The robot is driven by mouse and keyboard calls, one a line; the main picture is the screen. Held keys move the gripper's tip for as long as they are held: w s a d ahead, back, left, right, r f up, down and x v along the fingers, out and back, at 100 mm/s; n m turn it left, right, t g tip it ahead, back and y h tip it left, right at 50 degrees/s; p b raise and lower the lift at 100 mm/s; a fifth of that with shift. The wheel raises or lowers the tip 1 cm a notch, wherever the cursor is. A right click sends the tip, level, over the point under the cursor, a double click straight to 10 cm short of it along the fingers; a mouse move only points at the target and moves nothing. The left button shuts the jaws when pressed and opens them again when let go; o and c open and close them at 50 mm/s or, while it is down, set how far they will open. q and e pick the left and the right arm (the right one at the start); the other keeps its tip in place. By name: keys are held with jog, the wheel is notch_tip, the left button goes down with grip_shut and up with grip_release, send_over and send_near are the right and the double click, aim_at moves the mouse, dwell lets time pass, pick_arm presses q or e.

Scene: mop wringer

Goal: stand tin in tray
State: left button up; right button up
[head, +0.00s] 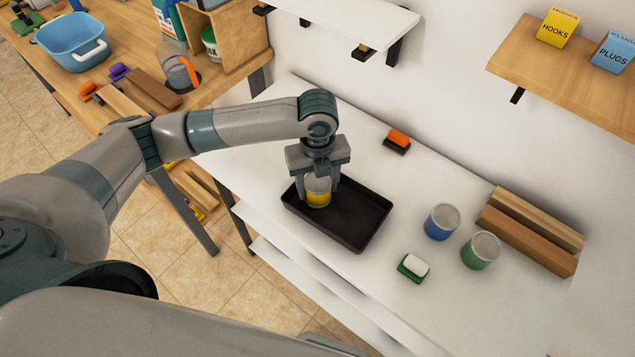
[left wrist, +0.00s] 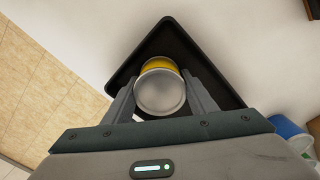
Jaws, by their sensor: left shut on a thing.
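A black tray (head: 352,224) lies on the white table, and its rim also shows in the left wrist view (left wrist: 166,25). A yellow tin (head: 318,198) with a grey lid is upright over the left part of the tray. My left gripper (head: 319,190) is shut on the tin from above, one finger on each side. In the left wrist view the tin (left wrist: 160,90) sits between the fingertips. Whether its base touches the tray floor I cannot tell. A blue tin (head: 441,222) and a green tin (head: 481,250) stand to the right of the tray. My right gripper is not seen.
A green-and-white sponge or brush (head: 413,267) lies right of the tray near the front. An orange-topped block (head: 397,141) lies behind the tray. Wooden blocks (head: 530,232) lie by the wall at right. Shelves (head: 348,22) overhang the table's back.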

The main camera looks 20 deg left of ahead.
aim_at(318, 181)
pick_arm(q)
jog(key=shift+f, duration=0.1)
jog(key=o, duration=1.3)
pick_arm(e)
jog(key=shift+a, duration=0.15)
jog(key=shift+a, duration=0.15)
pick_arm(q)
jog(key=shift+r, duration=0.5)
notch_tip(318, 181, up, 11)
jog(key=b, duration=0.2)
jog(key=shift+r+b, duration=0.1)
jog(key=shift+b, duration=0.3)
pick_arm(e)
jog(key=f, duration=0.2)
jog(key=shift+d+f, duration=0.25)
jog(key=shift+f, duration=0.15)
